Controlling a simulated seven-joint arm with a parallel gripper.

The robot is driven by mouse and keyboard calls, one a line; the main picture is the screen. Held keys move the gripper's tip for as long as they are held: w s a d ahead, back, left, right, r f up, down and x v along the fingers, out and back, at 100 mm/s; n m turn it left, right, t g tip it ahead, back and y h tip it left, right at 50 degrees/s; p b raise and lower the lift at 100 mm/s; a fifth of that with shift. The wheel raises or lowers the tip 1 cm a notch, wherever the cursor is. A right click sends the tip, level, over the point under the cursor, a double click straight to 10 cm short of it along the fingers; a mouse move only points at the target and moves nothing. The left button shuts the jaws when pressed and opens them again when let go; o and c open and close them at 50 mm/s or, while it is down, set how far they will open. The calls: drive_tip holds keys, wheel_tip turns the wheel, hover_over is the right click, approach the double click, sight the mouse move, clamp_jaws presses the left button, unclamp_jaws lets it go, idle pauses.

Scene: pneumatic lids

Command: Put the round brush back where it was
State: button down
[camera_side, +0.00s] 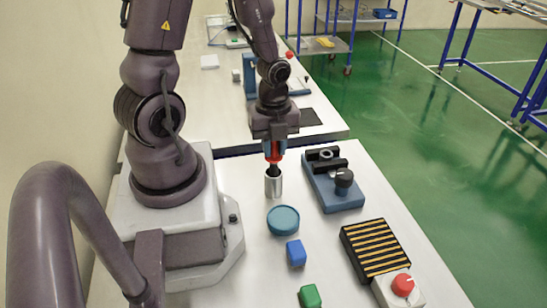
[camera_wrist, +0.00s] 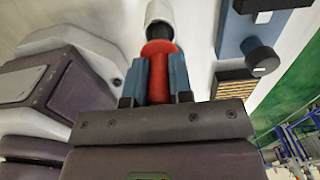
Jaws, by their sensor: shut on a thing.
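The round brush (camera_side: 274,156) has a red handle, and its dark lower part points down. My gripper (camera_side: 274,147) is shut on the red handle. The silver cylindrical cup (camera_side: 274,186) stands on the table directly below, and the brush's dark lower end is at its mouth. I cannot tell how deep the end sits inside. In the wrist view, the red handle of the brush (camera_wrist: 159,62) is between the blue fingers of my gripper (camera_wrist: 158,75), and the pale cup (camera_wrist: 159,12) shows beyond it.
A blue fixture (camera_side: 338,190) with black parts stands right of the cup. A round blue lid (camera_side: 283,220), a blue cube (camera_side: 296,253) and a green cube (camera_side: 310,296) lie in front. A black-and-yellow striped block (camera_side: 375,248) and a red button box (camera_side: 401,288) are at the front right.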

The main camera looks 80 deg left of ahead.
sight(274, 156)
drive_tip(key=shift+f, duration=1.7)
drive_tip(key=shift+f, duration=0.1)
drive_tip(key=shift+f, duration=0.35)
drive_tip(key=c, duration=1)
unclamp_jaws()
